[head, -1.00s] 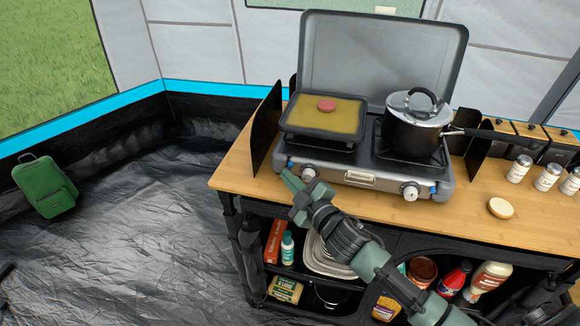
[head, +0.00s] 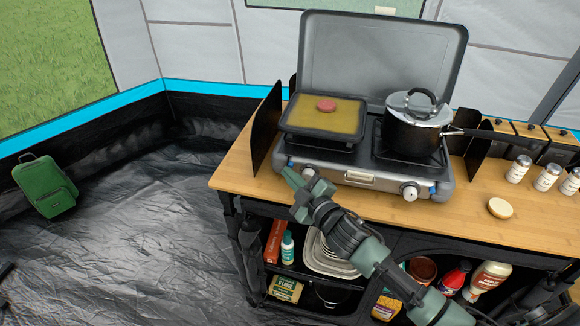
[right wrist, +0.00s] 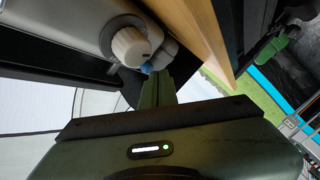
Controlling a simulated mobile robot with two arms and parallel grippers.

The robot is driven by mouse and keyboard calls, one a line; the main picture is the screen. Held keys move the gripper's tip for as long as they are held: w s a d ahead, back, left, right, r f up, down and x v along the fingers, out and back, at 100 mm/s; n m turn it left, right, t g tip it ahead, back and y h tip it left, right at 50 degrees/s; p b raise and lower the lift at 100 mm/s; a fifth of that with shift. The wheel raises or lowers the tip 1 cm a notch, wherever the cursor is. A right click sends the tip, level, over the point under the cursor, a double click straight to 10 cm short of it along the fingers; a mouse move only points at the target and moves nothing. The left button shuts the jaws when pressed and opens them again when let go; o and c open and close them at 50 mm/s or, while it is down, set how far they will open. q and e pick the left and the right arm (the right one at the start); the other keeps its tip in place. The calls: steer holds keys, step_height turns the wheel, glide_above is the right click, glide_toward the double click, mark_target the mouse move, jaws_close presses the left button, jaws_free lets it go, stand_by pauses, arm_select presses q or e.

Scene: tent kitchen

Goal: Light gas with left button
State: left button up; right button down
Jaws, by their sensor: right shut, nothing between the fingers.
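The gas stove (head: 372,180) stands on the wooden counter with its lid up. Its left knob (right wrist: 130,47) is white and grey in the right wrist view. A small blue button (right wrist: 147,68) sits beside the knob. My right gripper (head: 288,173) is shut and empty at the stove's front left corner. In the right wrist view its fingers (right wrist: 158,88) point at the blue button, very close to it; I cannot tell whether they touch. In the head view the gripper partly covers the left knob. The right knob (head: 410,191) is clear. My left gripper is not in view.
A griddle (head: 300,128) with a pink patty is on the left burner, and a lidded pot (head: 415,130) is on the right. A black windshield panel (head: 266,128) stands at the left. Shakers and a round bun (head: 500,208) are at the right. Shelves below hold food and dishes.

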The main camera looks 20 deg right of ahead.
steer(key=shift+w+d, duration=0.2)
steer(key=shift+w, duration=0.05)
steer(key=shift+s+a, duration=0.1)
steer(key=shift+s, duration=0.05)
stand_by(0.5)
steer(key=shift+s+a, duration=0.4)
steer(key=shift+s, duration=0.2)
steer(key=shift+s+a+p, duration=0.3)
steer(key=shift+s+a, duration=0.4)
steer(key=shift+s, duration=0.35)
steer(key=shift+s+a+p, duration=0.3)
steer(key=shift+s+a, duration=0.4)
steer(key=shift+s, duration=0.3)
